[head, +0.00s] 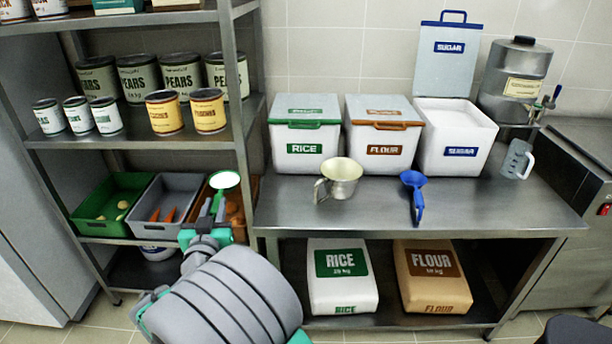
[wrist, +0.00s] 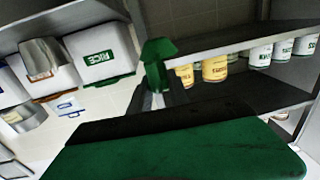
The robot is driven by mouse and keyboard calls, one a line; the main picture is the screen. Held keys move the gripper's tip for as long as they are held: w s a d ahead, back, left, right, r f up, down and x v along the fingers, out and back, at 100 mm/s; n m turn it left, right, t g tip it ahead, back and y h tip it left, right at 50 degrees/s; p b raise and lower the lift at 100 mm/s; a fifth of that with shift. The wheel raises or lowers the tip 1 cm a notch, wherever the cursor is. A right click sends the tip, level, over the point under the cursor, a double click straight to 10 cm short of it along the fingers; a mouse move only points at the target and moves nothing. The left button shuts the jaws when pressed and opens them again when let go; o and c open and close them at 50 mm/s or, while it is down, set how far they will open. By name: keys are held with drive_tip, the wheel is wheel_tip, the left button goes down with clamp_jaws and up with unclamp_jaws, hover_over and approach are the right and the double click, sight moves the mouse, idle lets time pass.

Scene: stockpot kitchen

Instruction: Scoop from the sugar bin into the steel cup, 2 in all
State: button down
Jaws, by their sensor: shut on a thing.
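My gripper (head: 212,222) is at the lower left in the head view, in front of the shelf rack. It is shut on a green-handled scoop (head: 225,180), whose round bowl appears filled with white to its green rim. The scoop's green handle (wrist: 158,50) also shows in the wrist view; its contents are hidden there. The steel cup (head: 340,178) stands upright on the counter, right of my gripper and apart from it. I cannot see what is inside it. The sugar bin (head: 458,135) stands open at the back right, white inside, its lid (head: 447,62) raised.
The closed rice bin (head: 304,135) and flour bin (head: 384,135) stand behind the cup. A blue scoop (head: 415,195) lies on the steel counter (head: 500,205), right of the cup. A measuring jug (head: 517,160) stands farther right. The rack's upright (head: 240,120) is near my gripper.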

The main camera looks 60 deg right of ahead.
drive_tip(key=s+d+r+m+g+h+b, duration=0.3)
drive_tip(key=s+d+m+g+b, duration=0.6)
drive_tip(key=s+d, duration=1.05)
drive_tip(key=s+d+r+n+g+b, duration=0.2)
drive_tip(key=d+r+b, duration=0.15)
drive_tip(key=r, duration=0.75)
wheel_tip(320, 180, down, 8)
drive_tip(key=w+n+b, duration=0.1)
drive_tip(key=shift+w+r, duration=0.15)
drive_tip(key=shift+w, duration=0.2)
drive_tip(key=n+p, duration=0.2)
drive_tip(key=p, duration=0.1)
drive_tip(key=r+n+p, duration=0.1)
drive_tip(key=n+p, duration=0.1)
drive_tip(key=p, duration=0.2)
drive_tip(key=shift+w, duration=0.4)
drive_tip(key=shift+w+r+n+p, duration=0.1)
drive_tip(key=shift+n+p, duration=0.2)
drive_tip(key=shift+p, duration=0.5)
